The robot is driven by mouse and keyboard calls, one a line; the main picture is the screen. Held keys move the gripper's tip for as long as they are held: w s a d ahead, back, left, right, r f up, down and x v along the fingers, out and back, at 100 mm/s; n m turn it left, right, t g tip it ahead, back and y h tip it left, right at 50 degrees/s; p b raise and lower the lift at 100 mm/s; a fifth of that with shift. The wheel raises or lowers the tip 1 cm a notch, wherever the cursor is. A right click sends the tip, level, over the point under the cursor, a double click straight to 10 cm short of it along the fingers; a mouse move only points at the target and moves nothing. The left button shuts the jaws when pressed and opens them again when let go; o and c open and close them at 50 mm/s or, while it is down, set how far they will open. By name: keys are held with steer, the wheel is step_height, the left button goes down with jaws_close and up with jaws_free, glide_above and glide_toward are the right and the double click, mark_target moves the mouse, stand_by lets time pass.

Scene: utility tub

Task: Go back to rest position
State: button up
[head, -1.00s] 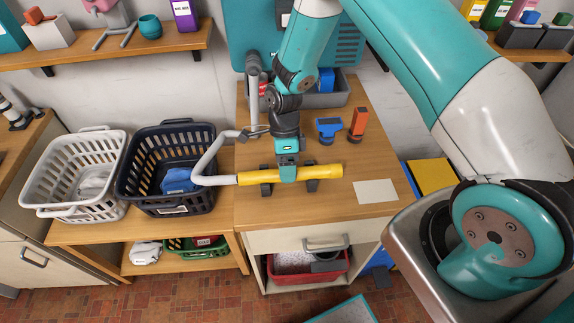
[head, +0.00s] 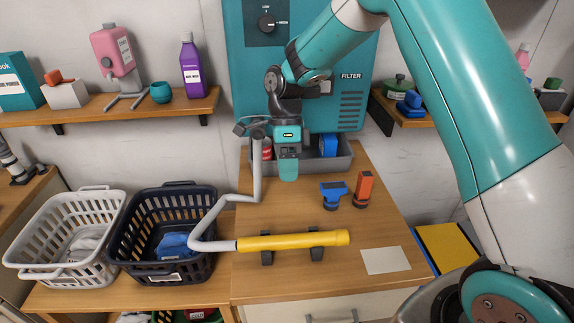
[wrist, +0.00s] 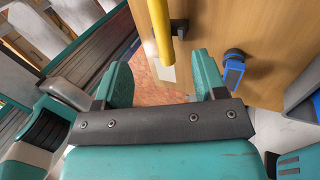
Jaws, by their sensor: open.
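My gripper (head: 288,170) is up in the air above the wooden counter, in front of the grey tray. It is open and holds nothing. The yellow part also shows at the top of the wrist view (wrist: 159,30).
A blue brush-like tool (head: 333,195) and an orange one (head: 363,189) stand on the counter. A grey tray (head: 341,163) is behind, below the teal filter cabinet (head: 352,100). White (head: 40,225) and dark (head: 130,215) baskets stand left. A white card (head: 385,260) lies at right.

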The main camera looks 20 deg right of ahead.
steer(key=s+a+r+n+t+y+b, duration=0.1)
steer(key=s+a+r+n+t+b, duration=0.3)
steer(key=s+r+n, duration=0.8)
steer(key=s+a+f+n+y, duration=0.1)
steer(key=s+a+f+n, duration=0.1)
steer(key=s+n, duration=1.1)
steer(key=shift+a+n+y+p, duration=0.3)
steer(key=shift+n+y+p, duration=0.1)
steer(key=shift+n, duration=1.5)
